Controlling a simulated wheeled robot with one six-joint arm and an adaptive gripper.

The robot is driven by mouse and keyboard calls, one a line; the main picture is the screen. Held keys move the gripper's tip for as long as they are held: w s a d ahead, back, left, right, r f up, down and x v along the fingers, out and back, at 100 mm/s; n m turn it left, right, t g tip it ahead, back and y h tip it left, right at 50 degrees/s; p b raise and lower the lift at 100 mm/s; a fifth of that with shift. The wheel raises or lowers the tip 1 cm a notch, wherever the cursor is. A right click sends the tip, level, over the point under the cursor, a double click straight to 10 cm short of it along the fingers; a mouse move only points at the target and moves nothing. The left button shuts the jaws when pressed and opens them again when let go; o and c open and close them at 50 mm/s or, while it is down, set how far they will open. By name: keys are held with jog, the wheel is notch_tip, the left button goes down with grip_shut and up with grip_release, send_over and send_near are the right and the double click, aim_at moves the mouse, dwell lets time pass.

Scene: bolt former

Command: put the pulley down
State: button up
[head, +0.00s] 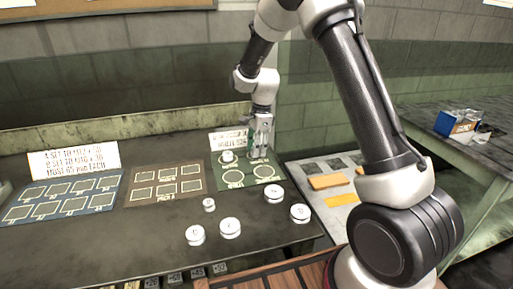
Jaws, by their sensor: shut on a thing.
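My gripper (260,152) is at the back of the bench, low over the back right circle of the green mat (249,171). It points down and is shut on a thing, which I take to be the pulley. That thing is hardly visible between the fingers, and I cannot tell whether it touches the mat. A small white round piece (228,157) sits on the mat's back left circle. The two front circles of the mat are bare.
Several white discs stand on the bench in front of the mat, among them a small one (209,205) and a larger one (274,193). A sign (229,140) stands behind the mat. Brown (165,184) and blue (62,199) mats lie left. A grey panel with orange pieces (328,182) lies right.

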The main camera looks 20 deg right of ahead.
jog(key=shift+f, duration=0.15)
jog(key=o, duration=1)
jog(key=shift+o, duration=0.2)
